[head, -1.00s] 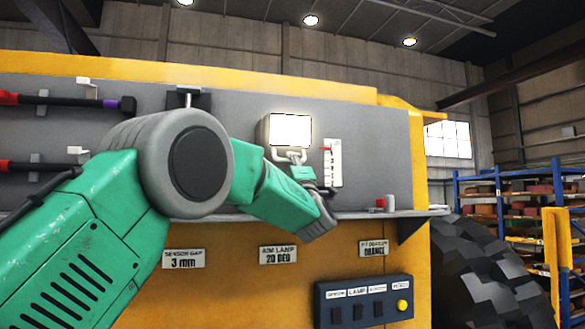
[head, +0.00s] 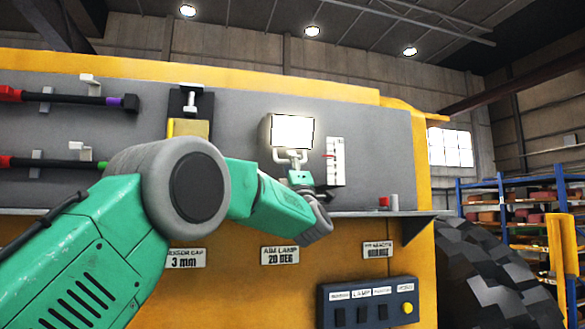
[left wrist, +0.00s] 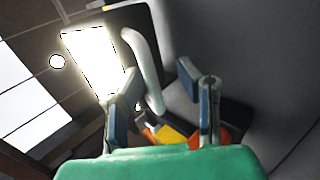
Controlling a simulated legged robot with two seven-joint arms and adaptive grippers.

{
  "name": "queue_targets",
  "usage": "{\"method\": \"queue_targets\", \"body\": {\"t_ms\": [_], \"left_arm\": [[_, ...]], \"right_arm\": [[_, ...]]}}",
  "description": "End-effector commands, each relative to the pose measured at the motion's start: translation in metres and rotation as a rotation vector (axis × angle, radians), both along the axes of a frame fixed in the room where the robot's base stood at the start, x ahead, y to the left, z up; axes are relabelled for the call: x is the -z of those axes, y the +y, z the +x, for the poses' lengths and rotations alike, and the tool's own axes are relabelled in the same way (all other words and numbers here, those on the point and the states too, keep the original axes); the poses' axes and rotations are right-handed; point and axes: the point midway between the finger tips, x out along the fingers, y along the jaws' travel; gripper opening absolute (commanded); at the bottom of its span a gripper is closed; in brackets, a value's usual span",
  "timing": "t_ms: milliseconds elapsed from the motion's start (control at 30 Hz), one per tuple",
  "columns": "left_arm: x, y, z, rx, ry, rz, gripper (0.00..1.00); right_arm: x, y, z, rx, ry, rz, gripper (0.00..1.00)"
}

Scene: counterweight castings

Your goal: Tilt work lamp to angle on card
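The work lamp (head: 292,132) is lit and mounted on the grey panel. Its bright face also shows in the left wrist view (left wrist: 95,62), beside a pale curved bracket (left wrist: 147,70). The card (head: 280,255) below reads "AIM LAMP 20 DEG". A white scale (head: 335,162) with a red mark stands right of the lamp. My left gripper (head: 300,182) is just below the lamp, partly hidden by its own wrist. In the left wrist view its fingers (left wrist: 163,108) are apart, with the bracket's lower end near the left finger. Contact cannot be told. My right gripper is not in view.
A narrow shelf (head: 355,214) runs below the panel, with a small red item (head: 384,202) and a grey cylinder (head: 394,202). A switch box (head: 368,302) sits lower right. Bars hang on the panel's left. A large tire (head: 485,270) stands at right.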

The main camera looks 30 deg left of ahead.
Motion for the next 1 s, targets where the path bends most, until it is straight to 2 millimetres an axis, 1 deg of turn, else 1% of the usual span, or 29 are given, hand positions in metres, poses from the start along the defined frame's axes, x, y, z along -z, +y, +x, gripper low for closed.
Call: {"method": "queue_targets", "body": {"t_ms": [133,267,533,700,833,1000], "left_arm": [[0.003,-0.004,-0.003,0.001,0.001,0.0,0.31],[0.016,-0.013,-0.011,0.001,0.002,0.001,0.31],[0.06,-0.043,-0.036,0.001,0.005,0.0,0.31],[0.079,-0.056,-0.048,0.001,0.004,0.0,0.31],[0.086,-0.061,-0.052,0.001,0.004,-0.001,0.31],[0.088,-0.063,-0.054,0.0,0.002,-0.001,0.31]], "right_arm": [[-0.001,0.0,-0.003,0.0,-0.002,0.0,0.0],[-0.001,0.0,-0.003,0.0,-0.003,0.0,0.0],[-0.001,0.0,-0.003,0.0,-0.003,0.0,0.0],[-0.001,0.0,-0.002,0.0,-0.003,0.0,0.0],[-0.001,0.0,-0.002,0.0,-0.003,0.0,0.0],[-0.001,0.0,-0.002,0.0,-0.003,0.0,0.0]]}}
